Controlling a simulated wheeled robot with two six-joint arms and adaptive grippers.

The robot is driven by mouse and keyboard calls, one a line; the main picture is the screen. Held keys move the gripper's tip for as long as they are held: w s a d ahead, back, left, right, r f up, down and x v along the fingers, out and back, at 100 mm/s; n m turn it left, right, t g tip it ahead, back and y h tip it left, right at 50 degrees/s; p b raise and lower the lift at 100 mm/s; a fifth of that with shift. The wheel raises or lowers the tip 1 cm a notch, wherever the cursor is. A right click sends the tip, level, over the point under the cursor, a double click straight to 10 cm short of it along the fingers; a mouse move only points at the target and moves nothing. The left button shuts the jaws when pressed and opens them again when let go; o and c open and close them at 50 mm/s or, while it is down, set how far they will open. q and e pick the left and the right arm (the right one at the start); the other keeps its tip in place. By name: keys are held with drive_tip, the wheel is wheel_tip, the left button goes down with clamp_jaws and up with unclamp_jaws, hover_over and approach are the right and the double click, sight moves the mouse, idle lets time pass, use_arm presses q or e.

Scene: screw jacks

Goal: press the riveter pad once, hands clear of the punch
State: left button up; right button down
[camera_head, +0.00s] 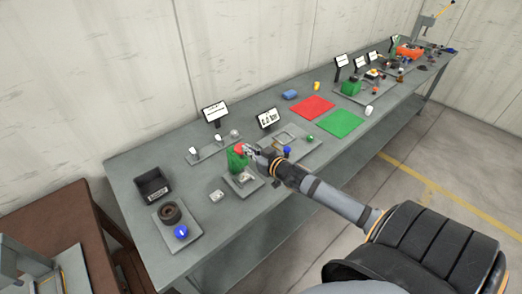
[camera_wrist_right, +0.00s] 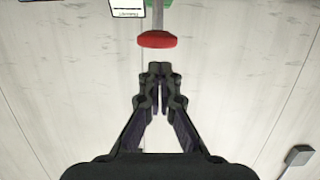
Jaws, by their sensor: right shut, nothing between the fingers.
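The riveter (camera_head: 236,162) is a green machine on a small grey base plate at the front middle of the long bench. Its red pad (camera_head: 241,149) is on top. In the right wrist view the red pad (camera_wrist_right: 156,40) is just beyond my fingertips, with a small visible gap in the picture. My right gripper (camera_head: 251,150) is beside the pad at its right; it also shows in the right wrist view (camera_wrist_right: 160,70), fingers together and empty. I cannot tell from the head view whether it touches the pad. The punch is too small to make out. My left gripper is out of view.
A black bin (camera_head: 152,187) and a plate with a dark ring and blue ball (camera_head: 181,232) are at the left. A display (camera_head: 268,118) stands behind the gripper. Red (camera_head: 312,107) and green mats (camera_head: 341,123) lie to the right. A brown table (camera_head: 68,210) adjoins at left.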

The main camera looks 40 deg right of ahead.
drive_tip(key=p+v, duration=0.5)
drive_tip(key=v, duration=0.2)
drive_tip(key=shift+p, duration=0.4)
drive_tip(key=shift+s+d, duration=0.1)
drive_tip(key=shift+d, duration=0.05)
